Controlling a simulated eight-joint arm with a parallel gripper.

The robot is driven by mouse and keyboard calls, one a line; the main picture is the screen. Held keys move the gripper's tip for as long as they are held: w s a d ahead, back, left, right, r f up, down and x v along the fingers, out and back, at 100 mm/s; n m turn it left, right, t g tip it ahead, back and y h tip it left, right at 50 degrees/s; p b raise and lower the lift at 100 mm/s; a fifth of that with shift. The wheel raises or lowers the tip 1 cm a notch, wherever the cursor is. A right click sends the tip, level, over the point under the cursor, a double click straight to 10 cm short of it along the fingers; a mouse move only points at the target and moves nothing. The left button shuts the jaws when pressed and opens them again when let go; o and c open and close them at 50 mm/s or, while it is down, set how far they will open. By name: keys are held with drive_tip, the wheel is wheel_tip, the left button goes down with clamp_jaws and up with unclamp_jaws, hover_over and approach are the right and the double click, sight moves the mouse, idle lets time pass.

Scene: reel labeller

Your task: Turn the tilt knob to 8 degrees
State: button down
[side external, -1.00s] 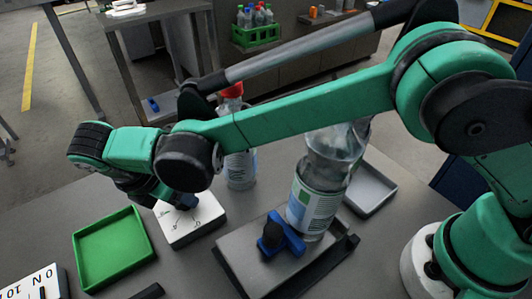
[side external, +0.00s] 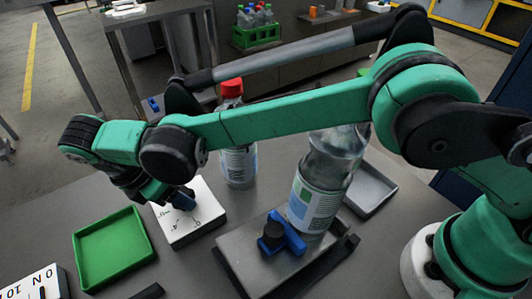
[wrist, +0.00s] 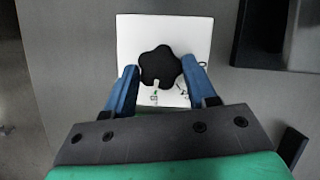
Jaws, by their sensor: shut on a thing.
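The tilt knob (wrist: 160,67) is black and lobed and sits on a white plate (wrist: 122,30) in the wrist view. A pale pointer mark on it faces toward my gripper's palm, near small scale marks too blurred to read. My gripper (wrist: 159,70) has its two blue fingers on either side of the knob and is shut on it. In the side view the white box (side external: 203,228) with printed marks on top stands on the table; my gripper (side external: 180,200) is over it and hides the knob.
A green tray (side external: 112,252) lies left of the white box. A grey plate with a blue clamp (side external: 290,236) and a large clear bottle (side external: 318,200) stand to its right. A red-capped bottle (side external: 238,165) stands behind. A numbered white block (side external: 38,284) is at front left.

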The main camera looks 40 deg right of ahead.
drive_tip(key=shift+c, duration=1.4)
unclamp_jaws()
drive_tip(key=shift+v, duration=2.8)
drive_tip(key=x, duration=0.5)
drive_tip(key=shift+w+d+f, duration=0.1)
drive_tip(key=shift+d+f, duration=0.05)
drive_tip(key=shift+f, duration=0.2)
drive_tip(key=shift+n+t, duration=0.3)
drive_tip(key=shift+n, duration=0.6)
